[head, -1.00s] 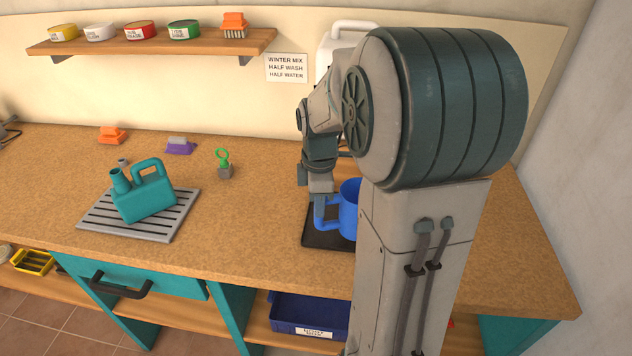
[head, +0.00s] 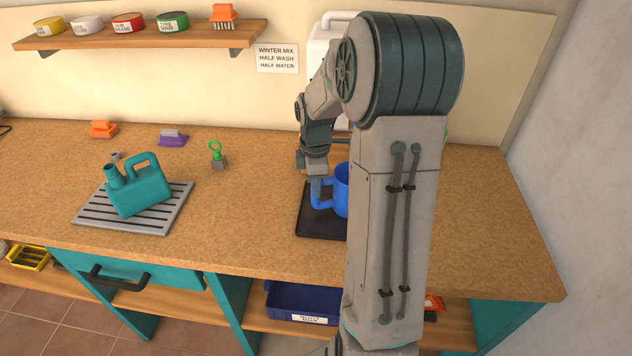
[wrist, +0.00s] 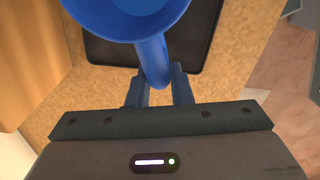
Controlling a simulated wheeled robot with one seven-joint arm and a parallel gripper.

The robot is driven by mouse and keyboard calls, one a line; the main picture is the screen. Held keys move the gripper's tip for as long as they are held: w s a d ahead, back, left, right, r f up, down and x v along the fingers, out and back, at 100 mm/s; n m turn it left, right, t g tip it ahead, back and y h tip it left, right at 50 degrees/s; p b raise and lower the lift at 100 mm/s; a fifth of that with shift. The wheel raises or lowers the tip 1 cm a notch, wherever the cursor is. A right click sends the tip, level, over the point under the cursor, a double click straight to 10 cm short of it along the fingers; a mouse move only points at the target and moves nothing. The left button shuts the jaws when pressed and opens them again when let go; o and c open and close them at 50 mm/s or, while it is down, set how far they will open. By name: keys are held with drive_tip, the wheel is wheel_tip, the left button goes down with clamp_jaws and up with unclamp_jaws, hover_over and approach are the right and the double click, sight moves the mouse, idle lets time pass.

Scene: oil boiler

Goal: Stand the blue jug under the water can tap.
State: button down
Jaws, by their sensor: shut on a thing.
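The blue jug (head: 341,190) is upright at the black mat (head: 318,226), partly hidden behind my arm in the head view. My gripper (head: 318,188) is shut on the jug's handle at its left side. In the wrist view the jug (wrist: 130,12) shows at the top, with its handle between the two fingers of my gripper (wrist: 158,88). The mat (wrist: 190,50) lies below it. I cannot tell whether the jug's base touches the mat. The white water can (head: 322,55) stands at the back, mostly hidden by my arm. Its tap is hidden.
A teal can (head: 140,188) stands on a grey slatted tray (head: 120,222) at the left. A green-handled tool (head: 217,157), a purple brush (head: 172,138) and an orange brush (head: 103,129) are on the worktop. The worktop between tray and mat is clear.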

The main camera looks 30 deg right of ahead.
drive_tip(key=c, duration=1.3)
unclamp_jaws()
drive_tip(key=shift+f, duration=0.1)
wheel_tip(320, 180, up, 12)
drive_tip(key=s+a+m+t, duration=0.1)
drive_tip(key=s+a+m, duration=0.5)
drive_tip(key=s, duration=0.3)
drive_tip(key=s+a+f+m+t, duration=0.1)
drive_tip(key=s+a+m+t, duration=0.1)
drive_tip(key=s+a+m, duration=0.5)
drive_tip(key=s, duration=0.3)
drive_tip(key=shift+s+a+m, duration=0.2)
drive_tip(key=shift+a+m, duration=0.1)
drive_tip(key=shift+a, duration=0.1)
drive_tip(key=shift+f, duration=0.1)
